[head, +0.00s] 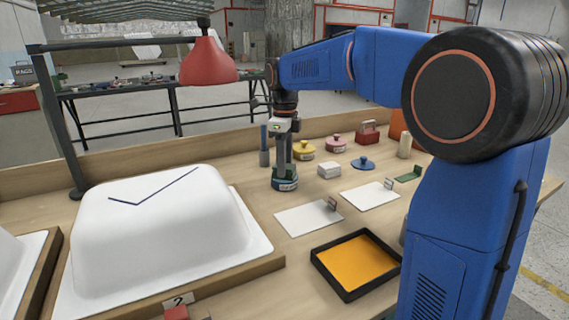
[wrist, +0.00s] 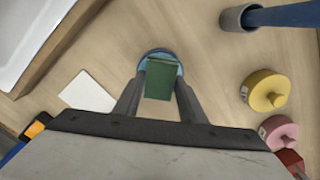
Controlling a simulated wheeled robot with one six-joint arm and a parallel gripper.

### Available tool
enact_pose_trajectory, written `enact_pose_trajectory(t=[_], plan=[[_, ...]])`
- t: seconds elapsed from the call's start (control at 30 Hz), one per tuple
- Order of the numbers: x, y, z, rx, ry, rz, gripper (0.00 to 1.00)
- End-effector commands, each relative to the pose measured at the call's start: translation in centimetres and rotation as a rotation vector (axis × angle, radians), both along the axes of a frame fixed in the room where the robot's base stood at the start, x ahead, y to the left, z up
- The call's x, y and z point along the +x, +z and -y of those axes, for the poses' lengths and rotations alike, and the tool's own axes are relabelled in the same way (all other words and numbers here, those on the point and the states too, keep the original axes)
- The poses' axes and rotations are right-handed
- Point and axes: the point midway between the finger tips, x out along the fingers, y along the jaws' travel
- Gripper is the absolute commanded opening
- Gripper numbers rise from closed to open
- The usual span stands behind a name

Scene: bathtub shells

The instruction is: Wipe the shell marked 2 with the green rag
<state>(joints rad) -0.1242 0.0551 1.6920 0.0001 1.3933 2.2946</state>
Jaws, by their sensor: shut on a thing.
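The white shell (head: 200,235) stands on a wooden-edged board at the left, with a "2" card (head: 178,300) at its front. A dark bent line (head: 150,197) runs across its top. My gripper (head: 284,168) is away to the right of the shell, pointing down and shut on the green rag (wrist: 162,80). The rag hangs between the fingers at the mouth of a round blue pot (head: 285,184), which also shows in the wrist view (wrist: 146,63). I cannot tell whether the rag touches what is inside.
A blue lid (head: 363,163) lies apart on the table. Yellow (head: 303,150) and pink (head: 336,144) lidded pots stand behind. White sheets (head: 308,218) and a black tray with an orange floor (head: 358,262) lie in front. A red lamp (head: 207,60) hangs behind the shell.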

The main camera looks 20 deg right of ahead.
Motion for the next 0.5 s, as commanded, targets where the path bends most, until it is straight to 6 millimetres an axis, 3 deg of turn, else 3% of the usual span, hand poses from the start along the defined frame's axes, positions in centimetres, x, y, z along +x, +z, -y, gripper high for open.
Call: enact_pose_trajectory(t=[0.23,0.5], plan=[[0.0,0.0,0.0,0.000,0.000,-0.004,0.19],[0.0,1.8,0.0,0.000,0.000,-0.001,0.19]])
